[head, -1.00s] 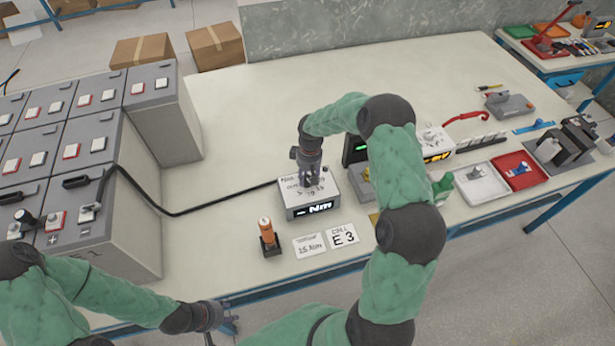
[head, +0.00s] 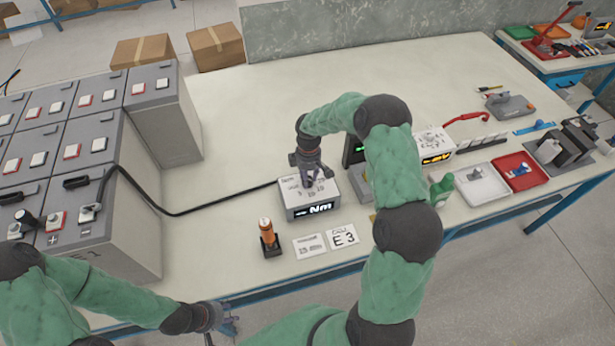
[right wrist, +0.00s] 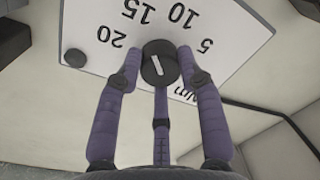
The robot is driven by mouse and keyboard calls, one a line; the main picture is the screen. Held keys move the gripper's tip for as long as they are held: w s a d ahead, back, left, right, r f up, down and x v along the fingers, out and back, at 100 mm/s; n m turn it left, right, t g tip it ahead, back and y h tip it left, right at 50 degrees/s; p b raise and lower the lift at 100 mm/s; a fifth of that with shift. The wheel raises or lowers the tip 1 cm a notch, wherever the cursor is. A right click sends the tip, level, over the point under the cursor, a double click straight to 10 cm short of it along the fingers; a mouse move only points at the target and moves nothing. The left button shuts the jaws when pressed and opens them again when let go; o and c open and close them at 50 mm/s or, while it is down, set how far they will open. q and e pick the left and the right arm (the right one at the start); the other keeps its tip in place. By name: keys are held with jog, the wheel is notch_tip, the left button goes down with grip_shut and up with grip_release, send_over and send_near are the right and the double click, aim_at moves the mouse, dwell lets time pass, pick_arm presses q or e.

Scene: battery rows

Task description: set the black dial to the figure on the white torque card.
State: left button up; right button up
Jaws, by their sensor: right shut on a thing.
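The black dial (right wrist: 160,62) is on a white-topped box (head: 318,207) with the figures 5, 10, 15 and 20 around it. A pale pointer mark shows on the dial; I cannot tell which figure it points at. My right gripper (right wrist: 160,66) is shut on the dial, with fingers at both sides. In the head view the right gripper (head: 311,178) hides the dial. The box front display shows "Nm" after a dash. The white torque card (head: 309,246) lies in front of the box and appears to read 15 Nm. My left gripper (head: 228,320) hangs at the table's front edge, away from the box.
A card reading E 3 (head: 343,237) lies beside the torque card. An orange-topped tool in a black stand (head: 268,238) is left of the cards. Grey battery blocks (head: 160,112) fill the left, with a black cable (head: 215,204) reaching the box. The back of the table is clear.

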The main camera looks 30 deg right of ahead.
aim_at(309, 177)
jog(key=shift+s+f, duration=0.1)
dwell(0.3)
jog(key=o, duration=1.2)
jog(key=shift+c, duration=0.2)
notch_tip(309, 177, up, 12)
jog(key=shift+w+d, duration=0.3)
jog(key=shift+w, duration=0.05)
